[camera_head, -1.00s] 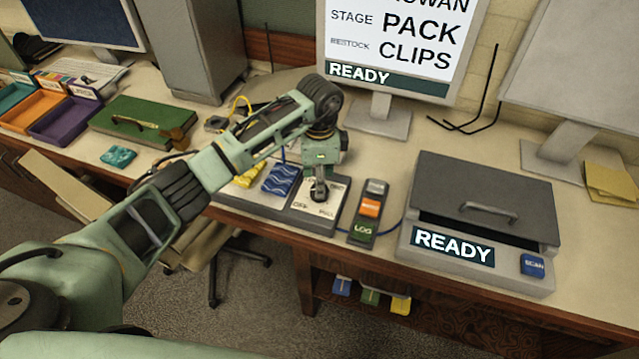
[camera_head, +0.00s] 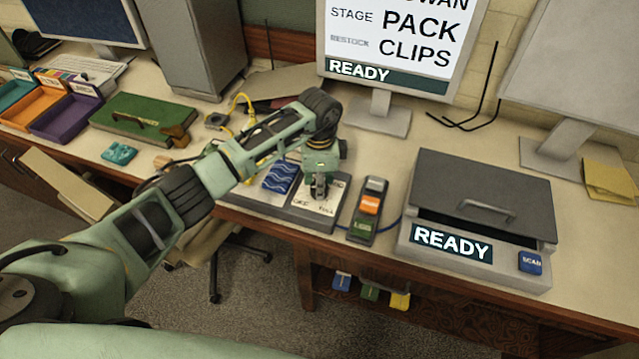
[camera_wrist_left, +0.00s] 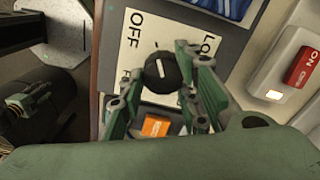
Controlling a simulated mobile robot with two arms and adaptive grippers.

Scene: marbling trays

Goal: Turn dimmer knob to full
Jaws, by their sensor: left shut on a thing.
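The dimmer knob (camera_wrist_left: 160,74) is black and round with a white pointer line. It sits on a white plate (camera_wrist_left: 141,28) marked OFF and LO in the left wrist view. Its pointer lies roughly along the line between my fingers. My left gripper (camera_wrist_left: 158,82) is shut on the knob, one finger on each side. In the head view my left gripper (camera_head: 319,190) points down over the dimmer panel (camera_head: 300,214) and hides the knob there. The FULL mark is small and partly covered. My right gripper is in neither current view.
A remote-like block (camera_head: 367,208) with orange and green buttons lies right of the panel. Beyond it stands a grey lidded machine (camera_head: 480,200) reading READY, with a blue SCAN button (camera_head: 531,263). A monitor (camera_head: 395,50) stands behind. A green case (camera_head: 143,120) lies left.

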